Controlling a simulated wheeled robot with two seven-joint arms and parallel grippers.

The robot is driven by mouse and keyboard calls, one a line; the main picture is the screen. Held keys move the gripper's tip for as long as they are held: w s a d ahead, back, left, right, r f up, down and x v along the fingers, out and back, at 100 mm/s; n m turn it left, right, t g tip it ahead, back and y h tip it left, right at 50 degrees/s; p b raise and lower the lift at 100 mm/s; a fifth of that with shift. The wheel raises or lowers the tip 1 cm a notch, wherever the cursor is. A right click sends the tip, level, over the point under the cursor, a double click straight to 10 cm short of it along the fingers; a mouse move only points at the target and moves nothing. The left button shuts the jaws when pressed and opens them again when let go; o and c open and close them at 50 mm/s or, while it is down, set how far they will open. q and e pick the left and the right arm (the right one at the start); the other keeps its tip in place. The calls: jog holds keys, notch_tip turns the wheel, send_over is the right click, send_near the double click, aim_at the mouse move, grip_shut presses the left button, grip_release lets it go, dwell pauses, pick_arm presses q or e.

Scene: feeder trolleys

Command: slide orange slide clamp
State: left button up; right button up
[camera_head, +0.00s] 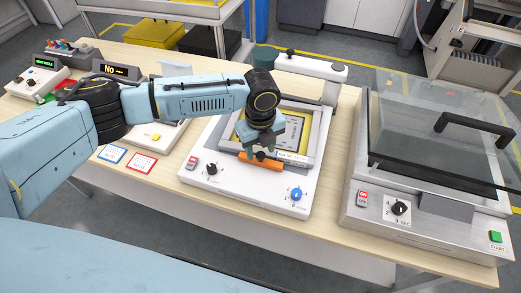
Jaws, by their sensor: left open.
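The orange slide clamp (259,161) sits at the front edge of the framed screen on a white machine (247,189) in the middle of the table. It has a dark knob or part on top. My left gripper (261,152) comes in from the left and points down right over the clamp. It is open, with its fingertips close above or around the clamp's middle; I cannot tell whether they touch it. The gripper hides part of the clamp and of the screen frame (310,135). My right gripper is not in view.
A steel machine (430,225) with a raised glass lid (440,130) and black handle stands to the right. A blue knob (296,194) and a black knob (211,169) stick up nearby. Control boxes (38,79) and cards (141,163) lie on the left.

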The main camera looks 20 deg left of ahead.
pick_arm(q)
jog(key=shift+f, duration=0.65)
grip_shut()
